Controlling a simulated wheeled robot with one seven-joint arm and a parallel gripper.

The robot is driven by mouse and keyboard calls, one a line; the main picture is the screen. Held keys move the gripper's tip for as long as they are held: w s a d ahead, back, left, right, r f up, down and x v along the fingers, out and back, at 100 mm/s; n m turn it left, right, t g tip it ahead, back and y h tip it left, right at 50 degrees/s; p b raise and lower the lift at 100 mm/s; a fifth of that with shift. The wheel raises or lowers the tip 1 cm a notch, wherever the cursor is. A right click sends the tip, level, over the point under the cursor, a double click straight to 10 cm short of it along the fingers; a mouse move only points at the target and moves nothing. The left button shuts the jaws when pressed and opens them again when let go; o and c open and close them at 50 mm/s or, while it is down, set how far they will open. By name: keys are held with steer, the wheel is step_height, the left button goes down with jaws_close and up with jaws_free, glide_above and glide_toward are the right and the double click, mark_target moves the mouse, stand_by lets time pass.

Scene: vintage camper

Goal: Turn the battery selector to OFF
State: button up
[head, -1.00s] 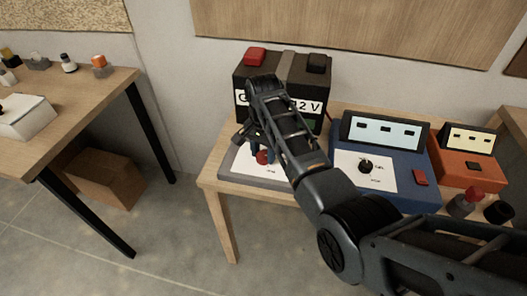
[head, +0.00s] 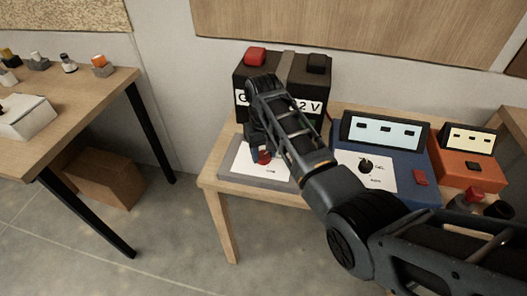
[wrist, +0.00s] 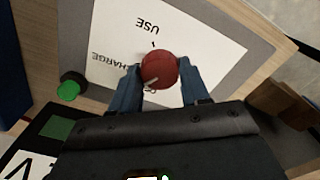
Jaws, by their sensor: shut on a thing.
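The battery selector is a red round knob (wrist: 160,66) on a white plate (wrist: 110,30) set in a grey panel; it also shows in the head view (head: 263,157). In the wrist view the plate reads USE and CHARGE upside down. A short dark tick stands between the knob and USE. A pale mark shows on the knob's lower left side; I cannot tell its setting. No OFF label is readable. My gripper (wrist: 160,88) has one finger on each side of the knob and is shut on it. In the head view my gripper (head: 262,147) partly hides the plate.
A black 12 V battery (head: 283,68) stands right behind the panel. A blue box (head: 400,165) with a black knob and an orange box (head: 468,172) stand to the right. A green button (wrist: 68,90) shows beside the plate. Another table (head: 90,100) is at left.

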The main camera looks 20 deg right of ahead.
mark_target(264, 155)
steer(key=n, duration=0.6)
steer(key=shift+n, duration=0.4)
stand_by(0.3)
steer(key=o, duration=1.1)
steer(key=shift+c, duration=0.2)
step_height(264, 155, up, 8)
steer(key=shift+f+b, duration=0.1)
steer(key=shift+b, duration=0.4)
